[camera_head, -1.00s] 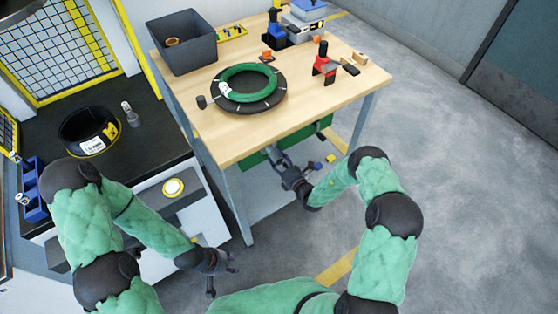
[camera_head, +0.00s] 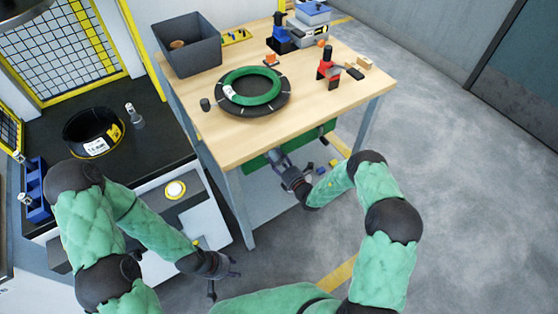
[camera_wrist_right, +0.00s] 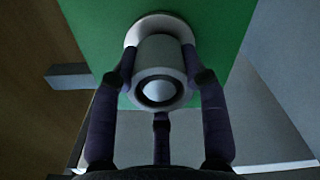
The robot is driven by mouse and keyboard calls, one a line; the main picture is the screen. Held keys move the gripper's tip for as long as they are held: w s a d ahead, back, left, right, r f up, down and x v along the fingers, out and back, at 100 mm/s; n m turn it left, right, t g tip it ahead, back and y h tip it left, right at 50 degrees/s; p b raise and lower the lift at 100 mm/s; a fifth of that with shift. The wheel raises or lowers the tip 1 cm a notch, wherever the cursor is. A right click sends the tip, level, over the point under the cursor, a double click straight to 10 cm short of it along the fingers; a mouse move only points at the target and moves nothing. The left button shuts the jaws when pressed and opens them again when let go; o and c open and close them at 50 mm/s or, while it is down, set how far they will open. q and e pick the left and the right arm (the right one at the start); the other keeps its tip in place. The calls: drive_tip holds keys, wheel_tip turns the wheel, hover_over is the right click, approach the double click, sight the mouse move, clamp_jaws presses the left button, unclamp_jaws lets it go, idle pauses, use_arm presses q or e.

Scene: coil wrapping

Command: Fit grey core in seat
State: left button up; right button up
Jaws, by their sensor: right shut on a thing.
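My right gripper (camera_head: 280,160) is under the front edge of the table, at a green panel (camera_head: 328,135). In the right wrist view, its fingers (camera_wrist_right: 160,82) are shut around a grey cylinder (camera_wrist_right: 160,60), which looks like the grey core. A dark ring and a pale round middle show on the cylinder's near end. A pale round flange (camera_wrist_right: 146,24) shows behind it against the green panel (camera_wrist_right: 225,15). I cannot tell whether that flange is the seat or part of the core. My left gripper (camera_head: 224,277) hangs empty at the lower middle, fingers apart.
The wooden table (camera_head: 240,145) carries a green coil (camera_head: 235,77) on a black disc, a grey bin (camera_head: 190,55), a red clamp (camera_head: 328,75) and a small dark cylinder (camera_head: 205,104). A black counter (camera_head: 150,150) stands at left. The floor at right is clear.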

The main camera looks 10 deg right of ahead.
drive_tip(key=shift+w+a, duration=0.25)
drive_tip(key=shift+w, duration=0.35)
drive_tip(key=o, duration=1.2)
drive_tip(key=v, duration=1.2)
